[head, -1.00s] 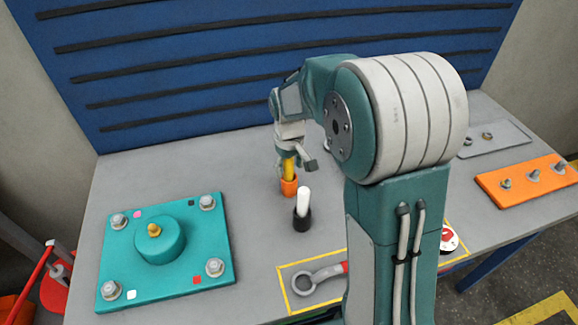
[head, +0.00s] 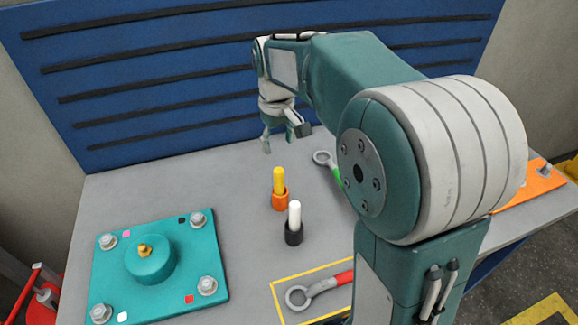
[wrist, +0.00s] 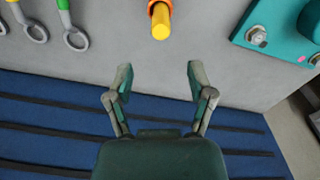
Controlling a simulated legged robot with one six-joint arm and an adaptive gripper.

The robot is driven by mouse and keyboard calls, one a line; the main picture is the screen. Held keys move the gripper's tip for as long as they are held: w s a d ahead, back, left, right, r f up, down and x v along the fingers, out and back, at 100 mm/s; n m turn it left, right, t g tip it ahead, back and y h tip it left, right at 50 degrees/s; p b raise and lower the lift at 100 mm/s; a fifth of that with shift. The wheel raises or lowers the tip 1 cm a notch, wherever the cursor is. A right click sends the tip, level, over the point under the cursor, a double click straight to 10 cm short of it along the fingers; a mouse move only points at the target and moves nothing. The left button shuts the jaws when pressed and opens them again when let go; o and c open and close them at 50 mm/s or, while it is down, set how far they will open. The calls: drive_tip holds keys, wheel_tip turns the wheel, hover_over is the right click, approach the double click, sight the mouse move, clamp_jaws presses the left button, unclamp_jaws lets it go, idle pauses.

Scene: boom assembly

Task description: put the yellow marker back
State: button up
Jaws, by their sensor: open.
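The yellow marker (head: 279,180) stands upright in an orange holder (head: 280,200) on the grey table. In the wrist view the yellow marker (wrist: 160,24) shows at the top centre, in its orange holder (wrist: 158,4). My gripper (head: 281,145) hangs above and behind the marker, toward the blue back panel, and is apart from it. In the wrist view my gripper (wrist: 157,78) has its two fingers spread with nothing between them.
A white marker (head: 294,213) stands in a black holder (head: 293,233) just in front. A teal plate (head: 205,255) with bolts lies at the left. A red-handled ring wrench (head: 300,297) lies in a yellow outline. A green-handled wrench (head: 324,158) lies behind my arm. The blue panel (head: 150,95) bounds the back.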

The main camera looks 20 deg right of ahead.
drive_tip(key=s+r+m+t, duration=0.1)
drive_tip(key=s+m+t, duration=0.2)
drive_tip(key=s, duration=1.9)
drive_tip(key=shift+s+r+m+t, duration=0.25)
drive_tip(key=shift+s+m+t, duration=0.1)
drive_tip(key=shift+t, duration=0.85)
